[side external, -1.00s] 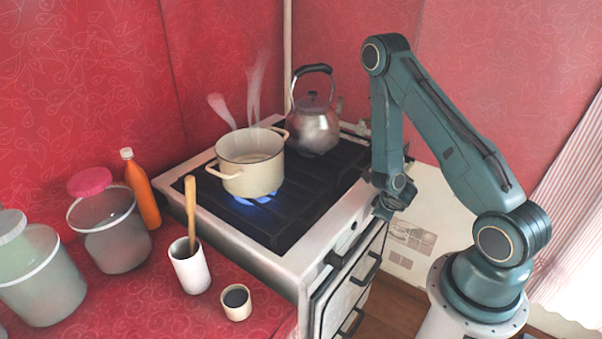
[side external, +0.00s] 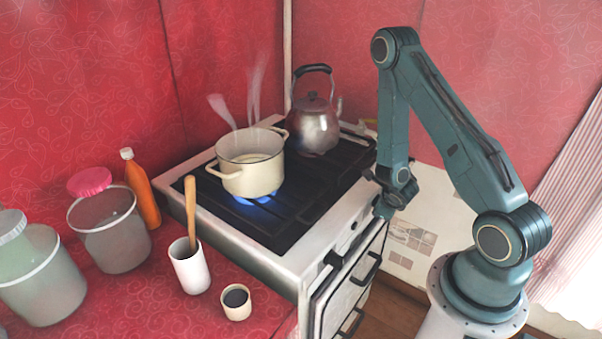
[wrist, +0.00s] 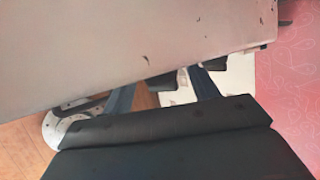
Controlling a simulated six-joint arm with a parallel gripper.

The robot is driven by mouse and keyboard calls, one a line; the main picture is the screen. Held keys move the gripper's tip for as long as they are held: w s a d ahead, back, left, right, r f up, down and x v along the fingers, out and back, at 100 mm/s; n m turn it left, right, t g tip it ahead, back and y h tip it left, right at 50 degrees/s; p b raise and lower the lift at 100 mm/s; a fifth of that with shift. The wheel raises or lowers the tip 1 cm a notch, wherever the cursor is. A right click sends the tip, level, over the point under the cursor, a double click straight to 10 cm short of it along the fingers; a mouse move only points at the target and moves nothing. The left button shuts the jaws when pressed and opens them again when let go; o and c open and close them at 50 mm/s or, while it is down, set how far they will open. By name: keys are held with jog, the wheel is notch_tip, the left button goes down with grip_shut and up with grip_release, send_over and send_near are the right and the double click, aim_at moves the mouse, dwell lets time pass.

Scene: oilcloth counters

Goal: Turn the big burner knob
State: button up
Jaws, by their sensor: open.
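The white stove (side external: 285,262) has a narrow front panel above its drawers. A dark knob (side external: 334,259) sticks out near the panel's left end, and a smaller dark spot shows further right. I cannot tell which knob is the big one; my arm covers the panel's right part. My gripper (side external: 381,208) is at the right end of the panel, pointing down, open, with nothing seen in it. I cannot tell if it touches the stove. In the wrist view, a pale stove surface (wrist: 130,45) fills the top, and no knob is clearly seen.
A cream pot (side external: 250,178) steams over a blue flame. A kettle (side external: 314,128) stands on the back right. Dark handles (side external: 367,270) jut from the stove's front. A white cup with a wooden tool (side external: 190,268), a small cup (side external: 236,302), jars and an orange bottle (side external: 142,193) stand left.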

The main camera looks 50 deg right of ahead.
jog(key=shift+d+r+m+y, duration=0.1)
jog(key=shift+d+m+y, duration=0.05)
jog(key=shift+y, duration=0.45)
jog(key=shift+d+m+y, duration=0.1)
jog(key=shift+m+y, duration=0.05)
jog(key=shift+y, duration=0.45)
jog(key=shift+d+y, duration=0.1)
jog(key=shift+y, duration=0.3)
jog(key=shift+d+m+y, duration=0.15)
jog(key=shift+m+y, duration=0.05)
jog(key=shift+y, duration=0.7)
jog(key=shift+d+m+y, duration=0.1)
jog(key=shift+m+y, duration=0.1)
jog(key=shift+y, duration=0.7)
jog(key=v, duration=1.4)
jog(key=w+a+n+g, duration=0.2)
jog(key=a+n, duration=0.3)
jog(key=n, duration=0.4)
jog(key=w+a+f+n+g, duration=0.1)
jog(key=w+a+n+g, duration=0.1)
jog(key=a+n, duration=0.4)
jog(key=n, duration=0.3)
jog(key=shift+w+a+f+g, duration=0.15)
jog(key=shift+w+f+g, duration=0.05)
jog(key=shift+f+g, duration=0.2)
